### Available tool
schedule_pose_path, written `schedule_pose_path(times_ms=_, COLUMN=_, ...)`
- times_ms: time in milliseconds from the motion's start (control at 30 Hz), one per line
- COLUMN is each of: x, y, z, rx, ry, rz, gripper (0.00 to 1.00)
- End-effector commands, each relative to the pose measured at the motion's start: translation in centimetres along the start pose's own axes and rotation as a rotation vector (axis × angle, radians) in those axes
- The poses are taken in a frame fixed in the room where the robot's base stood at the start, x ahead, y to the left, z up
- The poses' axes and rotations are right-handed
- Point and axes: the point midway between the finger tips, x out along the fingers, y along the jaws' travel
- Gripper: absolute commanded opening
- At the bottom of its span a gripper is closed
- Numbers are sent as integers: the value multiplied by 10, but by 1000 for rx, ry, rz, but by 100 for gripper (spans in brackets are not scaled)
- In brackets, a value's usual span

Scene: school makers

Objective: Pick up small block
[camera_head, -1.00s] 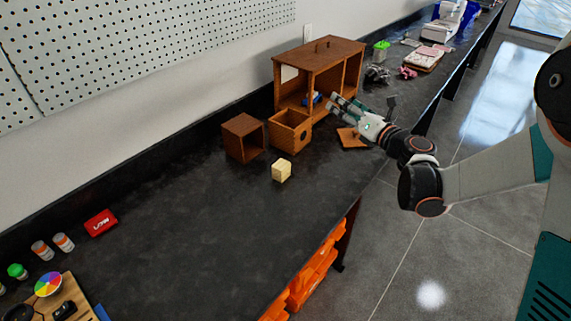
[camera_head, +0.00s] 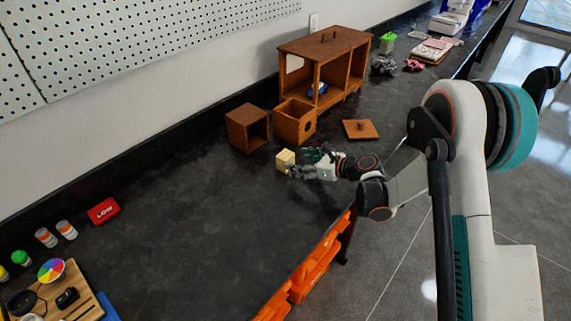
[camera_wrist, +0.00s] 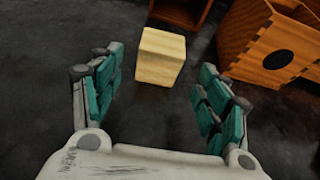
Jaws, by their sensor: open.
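The small block (camera_head: 285,159) is a pale wooden cube on the dark counter, in front of the brown wooden boxes. In the wrist view the block (camera_wrist: 161,57) sits just beyond and between the fingertips, apart from them. My gripper (camera_head: 300,163) is low beside the block, on its right side in the head view. In the wrist view my gripper (camera_wrist: 163,65) has its two teal-padded fingers spread wide with nothing between the pads. In the head view the fingers partly cover the block's right side.
An open wooden box (camera_head: 294,121) with a round hole and another open box (camera_head: 247,128) stand behind the block. A larger wooden cabinet (camera_head: 323,48) and a flat lid (camera_head: 361,129) lie farther back. The counter left of the block is clear up to a red box (camera_head: 104,211).

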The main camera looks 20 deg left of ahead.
Motion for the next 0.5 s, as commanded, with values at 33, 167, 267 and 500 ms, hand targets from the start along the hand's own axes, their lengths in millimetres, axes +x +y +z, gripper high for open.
schedule_pose_path(times_ms=33, x=7, y=0, z=-1, rx=0, ry=0, rz=0, gripper=69)
schedule_pose_path(times_ms=167, x=16, y=0, z=0, rx=0, ry=0, rz=0, gripper=69)
schedule_pose_path(times_ms=267, x=20, y=0, z=0, rx=0, ry=0, rz=0, gripper=69)
schedule_pose_path(times_ms=500, x=48, y=2, z=0, rx=0, ry=-1, rz=2, gripper=69)
